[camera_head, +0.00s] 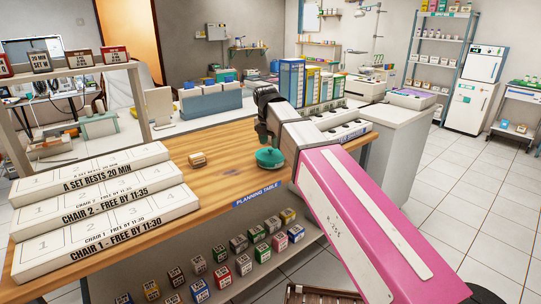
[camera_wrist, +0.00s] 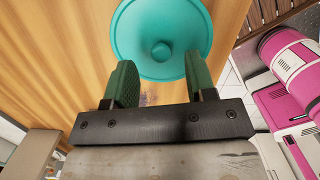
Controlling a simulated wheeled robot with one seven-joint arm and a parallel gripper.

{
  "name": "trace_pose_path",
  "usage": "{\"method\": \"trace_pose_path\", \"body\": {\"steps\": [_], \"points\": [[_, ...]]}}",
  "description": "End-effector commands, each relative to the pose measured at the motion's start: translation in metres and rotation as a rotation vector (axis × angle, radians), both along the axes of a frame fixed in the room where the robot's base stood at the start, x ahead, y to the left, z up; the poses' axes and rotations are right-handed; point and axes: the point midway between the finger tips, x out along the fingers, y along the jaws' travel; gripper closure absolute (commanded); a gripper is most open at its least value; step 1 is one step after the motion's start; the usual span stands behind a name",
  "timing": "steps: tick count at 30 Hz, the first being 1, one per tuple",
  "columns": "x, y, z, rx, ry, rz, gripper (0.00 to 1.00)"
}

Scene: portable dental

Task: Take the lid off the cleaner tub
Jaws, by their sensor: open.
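The teal cleaner tub (camera_head: 270,159) stands on the wooden planning table, near its front edge. In the wrist view its round teal lid (camera_wrist: 160,18) has a small raised knob (camera_wrist: 161,50) in the middle. My gripper (camera_wrist: 160,62) is open, with its green fingers spread on either side of the knob's line. The knob shows just beyond and between the fingertips, and neither finger is seen touching it. In the head view my gripper (camera_head: 265,138) is right above the tub and hides part of its top.
White stepped signs (camera_head: 105,215) fill the table's left end. Folders (camera_head: 291,82) stand behind my arm. Small boxes (camera_head: 222,277) line the shelf below. The wood around the tub is mostly clear.

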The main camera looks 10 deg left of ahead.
Motion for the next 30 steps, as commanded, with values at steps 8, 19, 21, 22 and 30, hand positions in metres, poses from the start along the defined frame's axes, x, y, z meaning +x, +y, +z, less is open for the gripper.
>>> {"method": "trace_pose_path", "body": {"steps": [8, 19, 21, 22, 30], "points": [[0.002, -0.002, -0.027, 0.000, 0.000, -0.001, 0.49], [0.002, -0.002, -0.027, 0.000, 0.000, 0.000, 1.00], [0.002, -0.002, -0.027, 0.000, 0.000, 0.000, 1.00], [0.002, -0.002, -0.027, 0.000, 0.000, 0.000, 1.00], [0.002, -0.002, -0.027, 0.000, 0.000, 0.000, 1.00]]}}
